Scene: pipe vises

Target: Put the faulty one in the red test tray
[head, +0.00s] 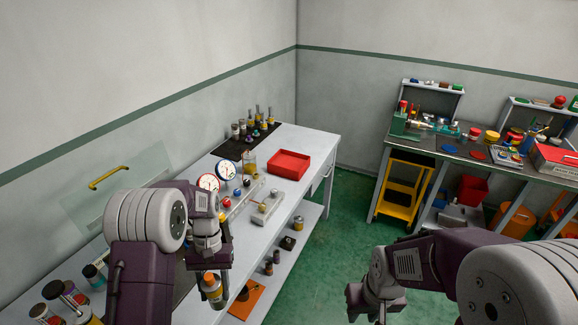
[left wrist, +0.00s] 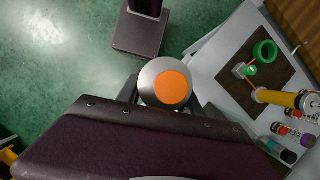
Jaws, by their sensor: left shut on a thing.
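The red tray (head: 291,154) sits on the white bench, to the right of and beyond my left gripper (head: 210,272). That gripper is shut on a canister (head: 213,292) with a dark cap and an orange band, held near the bench's front edge. In the left wrist view the canister (left wrist: 172,87) shows end-on as a silver round with an orange disc. My right gripper (head: 376,302) hangs over the green floor, away from the bench; its jaw opening is unclear. I cannot tell from these views which item is faulty.
Two round gauges (head: 226,171) and a grey fixture (head: 265,212) stand on the bench between my left gripper and the tray. Several bottles (head: 62,296) stand at the near left. A second bench (head: 460,150) with tools is at the right. Green floor lies between.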

